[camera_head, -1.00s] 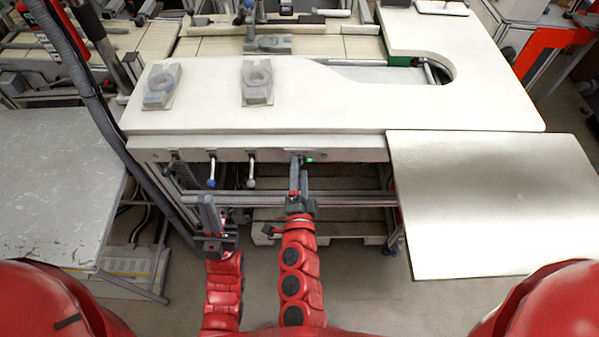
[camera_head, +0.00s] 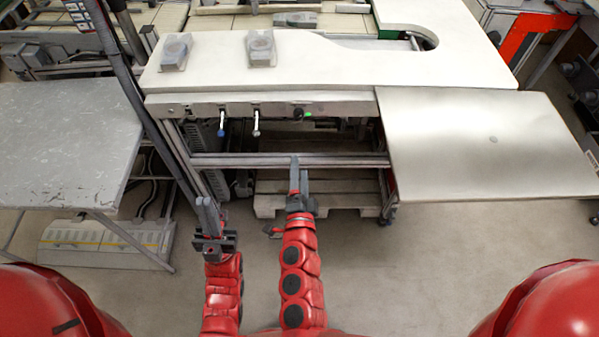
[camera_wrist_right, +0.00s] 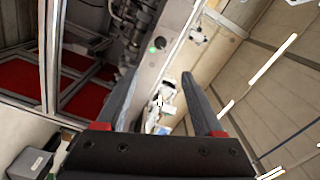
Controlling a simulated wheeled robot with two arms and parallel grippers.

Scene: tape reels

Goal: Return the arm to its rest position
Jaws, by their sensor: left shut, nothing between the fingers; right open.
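My left gripper (camera_head: 208,216) is shut and empty, pointing forward at the left of the two arms in the head view. My right gripper (camera_head: 299,177) is also forward, to its right, in front of the white-topped workbench (camera_head: 330,75). In the right wrist view my right gripper (camera_wrist_right: 157,76) is open, with nothing between its fingers. Two grey tape reel holders, the left one (camera_head: 176,51) and the right one (camera_head: 261,48), sit on the bench top, well beyond both grippers.
A worn grey table (camera_head: 60,140) stands at the left. A pale metal panel (camera_head: 470,145) juts toward me at the right. Knobs and a green light (camera_head: 308,116) line the bench's front edge. Open floor (camera_head: 400,270) lies between me and the bench.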

